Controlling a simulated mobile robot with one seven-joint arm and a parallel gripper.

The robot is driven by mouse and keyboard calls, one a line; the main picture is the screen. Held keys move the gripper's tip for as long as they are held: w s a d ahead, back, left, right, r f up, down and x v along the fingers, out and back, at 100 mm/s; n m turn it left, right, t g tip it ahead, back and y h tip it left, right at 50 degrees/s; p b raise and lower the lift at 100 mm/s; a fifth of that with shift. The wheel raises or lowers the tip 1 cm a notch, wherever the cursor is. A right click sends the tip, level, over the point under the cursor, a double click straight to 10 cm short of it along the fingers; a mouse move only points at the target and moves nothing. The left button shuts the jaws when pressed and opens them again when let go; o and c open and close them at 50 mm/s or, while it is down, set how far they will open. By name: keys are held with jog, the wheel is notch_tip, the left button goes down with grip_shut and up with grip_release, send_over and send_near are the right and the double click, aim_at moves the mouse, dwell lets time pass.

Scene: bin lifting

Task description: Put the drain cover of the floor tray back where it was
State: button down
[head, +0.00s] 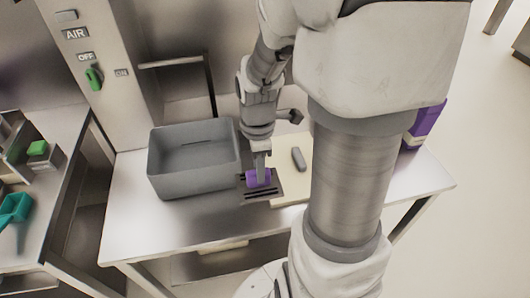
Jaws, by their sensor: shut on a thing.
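My gripper (261,178) points down over the steel table and is shut on a small purple piece (251,180), which shows on both sides of the fingers. A flat grey plate with dark slots (262,194), like a drain cover, lies right under and around the purple piece. I cannot tell whether the purple piece is part of this plate or separate, or whether the plate touches the table. The fingers and the purple piece hide part of the plate. No floor tray can be made out for certain.
A grey open bin (193,184) stands just left of my gripper. A pale board (293,187) with a dark grey object (298,159) lies to the right. A purple container (428,124) is at the far right, partly behind my arm. The table (150,236) is clear in front of the bin.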

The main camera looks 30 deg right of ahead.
jog(key=shift+w+a+f+b, duration=0.4)
jog(key=shift+w+a+f, duration=0.75)
jog(key=shift+a+f, duration=0.55)
jog(key=shift+w+a+f+b, duration=0.4)
jog(key=shift+w+a+f, duration=0.9)
jog(key=shift+f, duration=0.65)
jog(key=shift+w+a+f+b, duration=0.4)
jog(key=shift+w+a+f, duration=0.6)
jog(key=shift+a+f, duration=0.75)
jog(key=shift+d+f, duration=0.1)
jog(key=shift+f, duration=0.15)
jog(key=c, duration=0.6)
grip_release()
